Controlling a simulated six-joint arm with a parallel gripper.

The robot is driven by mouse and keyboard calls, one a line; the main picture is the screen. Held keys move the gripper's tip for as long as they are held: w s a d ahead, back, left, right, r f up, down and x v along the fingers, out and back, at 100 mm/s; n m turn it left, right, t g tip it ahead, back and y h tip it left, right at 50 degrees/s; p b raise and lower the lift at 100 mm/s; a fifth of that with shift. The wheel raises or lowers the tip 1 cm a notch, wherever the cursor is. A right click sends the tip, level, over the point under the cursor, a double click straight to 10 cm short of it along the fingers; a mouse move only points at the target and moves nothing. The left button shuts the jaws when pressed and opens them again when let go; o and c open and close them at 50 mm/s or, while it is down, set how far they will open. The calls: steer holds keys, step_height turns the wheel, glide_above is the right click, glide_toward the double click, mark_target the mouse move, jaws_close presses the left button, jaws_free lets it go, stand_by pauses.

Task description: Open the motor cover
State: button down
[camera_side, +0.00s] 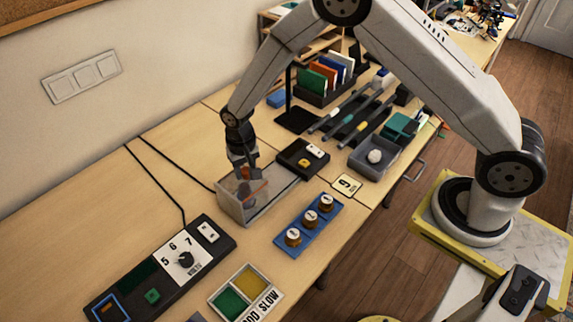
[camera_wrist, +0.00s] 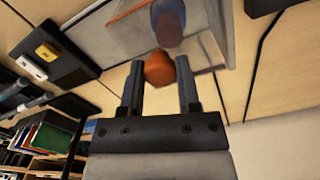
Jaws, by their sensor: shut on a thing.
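The motor cover (camera_side: 262,205) is a clear box with pale edges on the table, left of centre in the side view. In the wrist view its see-through wall (camera_wrist: 120,28) shows at the top, with a dark blue-grey cylinder (camera_wrist: 168,22) behind or under it. An orange knob (camera_wrist: 158,70) sits between my fingertips in the wrist view. My gripper (camera_side: 243,172) points down at the cover; in the wrist view its two fingers (camera_wrist: 158,82) are shut on the orange knob. In the side view the fingers hide part of the box, and I cannot tell whether the lid is raised.
A black switch box (camera_side: 302,158) stands right of the cover, and a blue tray with brass-coloured knobs (camera_side: 310,222) is in front. A black dial panel (camera_side: 160,270) and a green-yellow tray (camera_side: 245,293) lie at front left. Cables run along the table behind.

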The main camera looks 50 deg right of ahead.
stand_by(0.6)
steer(key=d, duration=1.1)
steer(key=shift+d, duration=0.25)
steer(key=shift+c, duration=1.6)
jaws_free()
step_height(320, 180, up, 8)
